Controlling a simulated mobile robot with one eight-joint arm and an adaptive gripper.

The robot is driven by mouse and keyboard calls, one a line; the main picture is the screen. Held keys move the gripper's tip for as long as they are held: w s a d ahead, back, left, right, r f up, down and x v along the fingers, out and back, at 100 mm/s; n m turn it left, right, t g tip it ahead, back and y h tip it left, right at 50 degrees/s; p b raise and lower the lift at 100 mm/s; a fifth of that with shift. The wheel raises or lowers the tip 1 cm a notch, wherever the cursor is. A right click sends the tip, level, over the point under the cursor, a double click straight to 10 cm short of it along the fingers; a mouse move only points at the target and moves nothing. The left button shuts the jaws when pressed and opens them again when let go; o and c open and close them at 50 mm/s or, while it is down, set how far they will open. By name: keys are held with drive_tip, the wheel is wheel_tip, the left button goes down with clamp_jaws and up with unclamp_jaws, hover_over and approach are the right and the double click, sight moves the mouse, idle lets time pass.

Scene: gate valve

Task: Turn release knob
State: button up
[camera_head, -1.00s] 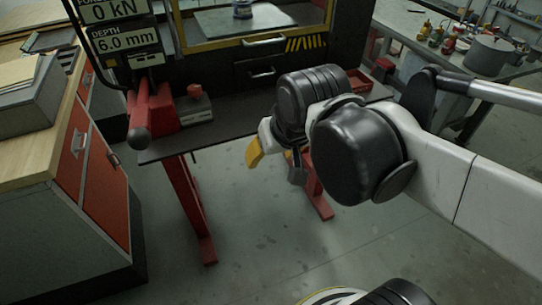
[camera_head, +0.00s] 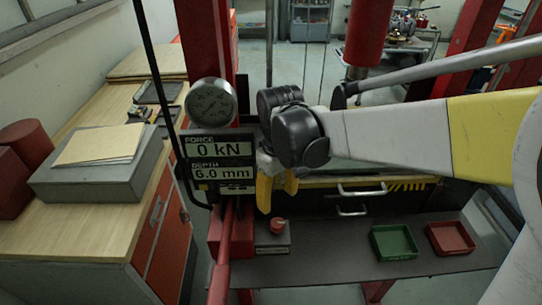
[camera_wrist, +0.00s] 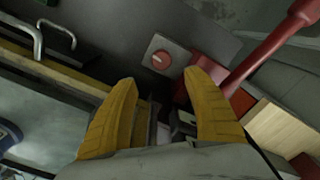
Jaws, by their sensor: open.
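A red knob (camera_head: 278,226) sits on a small grey box (camera_head: 276,244) on the dark shelf of the press, just right of the red lever housing. In the wrist view the red knob (camera_wrist: 161,60) shows on its grey plate (camera_wrist: 166,62), a little beyond and between my fingertips. My gripper (camera_head: 277,195) is above the knob in the head view, apart from it. Its yellow fingers (camera_wrist: 160,82) are spread and nothing is between them. The force and depth display (camera_head: 220,160) reads 0 kN and 6.0 mm.
A red lever (camera_head: 222,270) stands left of the knob and crosses the wrist view's upper right (camera_wrist: 265,50). A green tray (camera_head: 394,243) and a red tray (camera_head: 450,238) lie to the right on the shelf. Drawer handles (camera_head: 352,211) are behind. A wooden bench (camera_head: 90,230) is at left.

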sight(278, 222)
drive_tip(key=f, duration=0.3)
drive_tip(key=f+b, duration=0.1)
drive_tip(key=f, duration=0.3)
drive_tip(key=f+b, duration=0.1)
drive_tip(key=f, duration=0.2)
drive_tip(key=shift+s+f, duration=0.2)
drive_tip(key=shift+s, duration=0.15)
